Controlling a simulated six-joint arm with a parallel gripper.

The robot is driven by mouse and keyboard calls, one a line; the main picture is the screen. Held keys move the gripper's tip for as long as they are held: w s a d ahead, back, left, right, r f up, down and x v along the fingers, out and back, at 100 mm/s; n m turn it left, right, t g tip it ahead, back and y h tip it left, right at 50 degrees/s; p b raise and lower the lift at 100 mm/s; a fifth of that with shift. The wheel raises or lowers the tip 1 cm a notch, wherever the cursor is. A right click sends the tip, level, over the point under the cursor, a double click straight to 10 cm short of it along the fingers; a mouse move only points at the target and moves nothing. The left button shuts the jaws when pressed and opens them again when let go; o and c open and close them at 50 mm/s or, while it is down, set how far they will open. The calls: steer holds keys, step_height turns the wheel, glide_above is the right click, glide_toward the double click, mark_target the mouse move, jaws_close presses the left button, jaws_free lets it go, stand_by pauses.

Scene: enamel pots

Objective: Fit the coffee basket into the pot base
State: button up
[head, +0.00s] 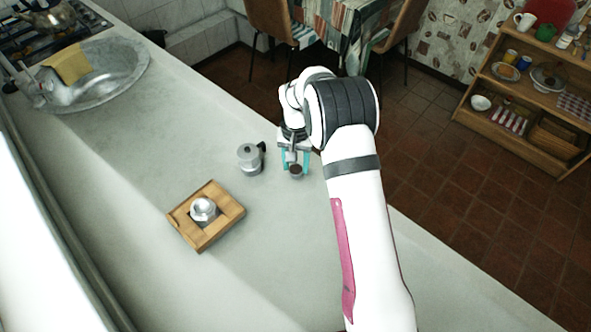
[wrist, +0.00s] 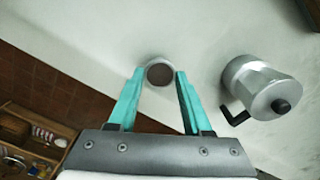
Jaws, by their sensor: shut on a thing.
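The coffee basket (wrist: 159,74) is a small round metal cup with dark brown inside. It sits between the teal fingertips of my gripper (wrist: 158,80), which are shut on it. In the head view the basket (head: 296,171) shows below my gripper (head: 295,160), near the counter's right edge; I cannot tell whether it touches the counter. The pot base (head: 204,207) is a silver faceted vessel standing in a square wooden holder (head: 232,220), to the left of and nearer than my gripper. The pot base is out of the wrist view.
The pot's upper part (head: 249,160), silver with a black handle and knob, stands upright just left of my gripper; it also shows in the wrist view (wrist: 262,88). A sink (head: 110,68) lies at the far left. The counter (head: 140,150) is otherwise clear around the holder.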

mark_target(295, 170)
steer(key=shift+r, duration=2.3)
steer(key=shift+s+a+r+n, duration=0.45)
steer(key=shift+s+a, duration=1.5)
steer(key=shift+a, duration=1.85)
steer(key=shift+s+a+r+n, duration=0.3)
steer(key=shift+s+a+n, duration=0.3)
steer(key=shift+s+a, duration=2.3)
steer(key=shift+s+a+r+n, duration=0.45)
steer(key=shift+s+a, duration=0.6)
steer(key=shift+a, duration=3.6)
steer(key=shift+f, duration=1.4)
